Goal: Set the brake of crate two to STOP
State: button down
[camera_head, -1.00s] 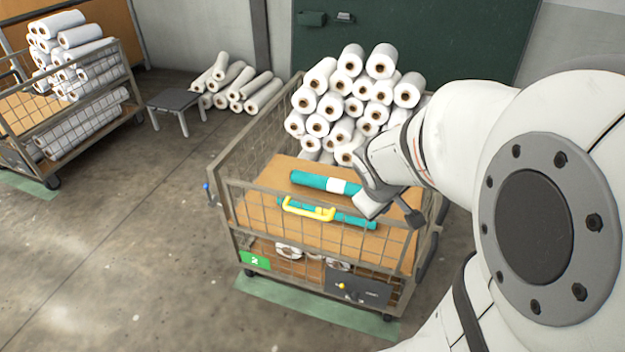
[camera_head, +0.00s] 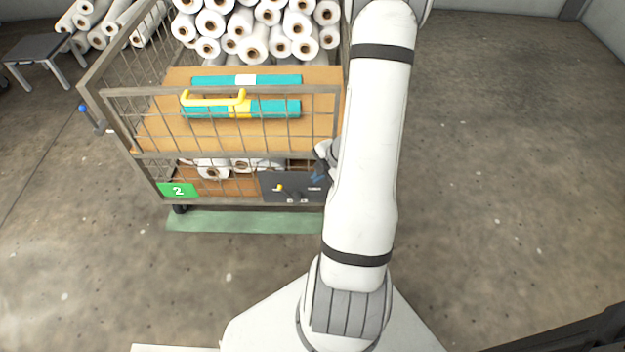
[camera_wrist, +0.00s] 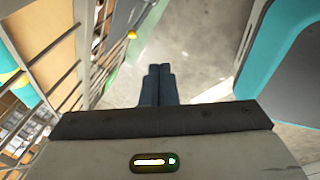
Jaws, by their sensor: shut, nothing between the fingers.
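Crate two (camera_head: 215,138) is a mesh cage with an orange-brown board and a green number 2 label (camera_head: 178,190) at its lower left. A dark brake plate (camera_head: 266,188) sits at its lower front right, with a small yellow knob (camera_head: 279,187) and small light labels too small to read. My gripper (camera_head: 317,178) is beside the plate's right end; I cannot tell whether it touches. In the wrist view its dark blue fingers (camera_wrist: 160,84) are shut and empty. A yellow knob (camera_wrist: 132,34) shows there, up and left of the fingertips, apart from them.
Teal rolls (camera_head: 270,109) lie on the board and white rolls (camera_head: 254,45) are stacked behind. A stool (camera_head: 42,50) stands at far left. Floor right of my arm is clear.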

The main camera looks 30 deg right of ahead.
jog(key=w+r+b+x, duration=0.1)
jog(key=w+b+x, duration=0.2)
jog(key=b+x, duration=0.8)
jog(key=x, duration=0.9)
jog(key=shift+d, duration=0.4)
jog(key=shift+d, duration=0.1)
